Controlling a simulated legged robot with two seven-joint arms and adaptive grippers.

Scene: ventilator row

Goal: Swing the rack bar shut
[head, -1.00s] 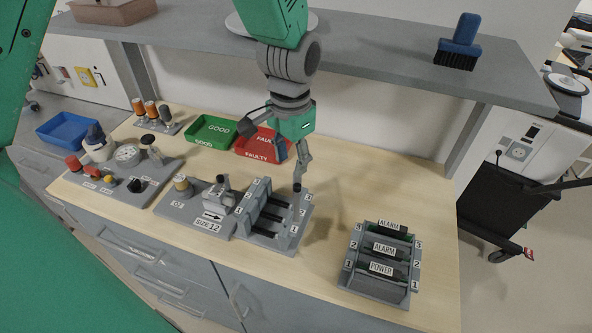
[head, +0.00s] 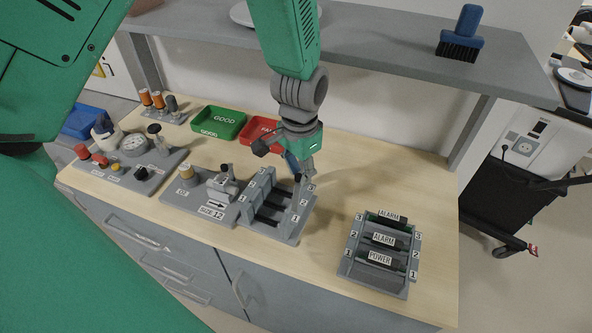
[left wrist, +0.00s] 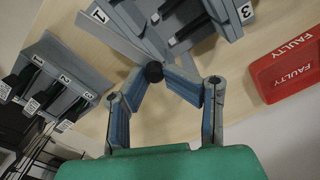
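The grey rack (head: 272,237) with numbered slots stands at the middle of the bench, its slots holding dark strips. My left gripper (head: 308,178) is low over the rack's back right corner. In the left wrist view, the gripper (left wrist: 154,76) has its fingertips closed in on both sides of a black knob (left wrist: 153,72). A grey bar (left wrist: 118,42) runs from near the knob towards the end marked 1. How the bar sits against the rack is partly unclear. In the head view the gripper hides the knob. My right gripper is not in view.
A second rack (head: 350,272) with ALARM and POWER labels stands to the right. The green GOOD tray (head: 240,118) and red FAULTY tray (head: 246,138) lie behind. A shelf (head: 390,50) with a blue brush (head: 462,38) overhangs the back. Bench between the racks is clear.

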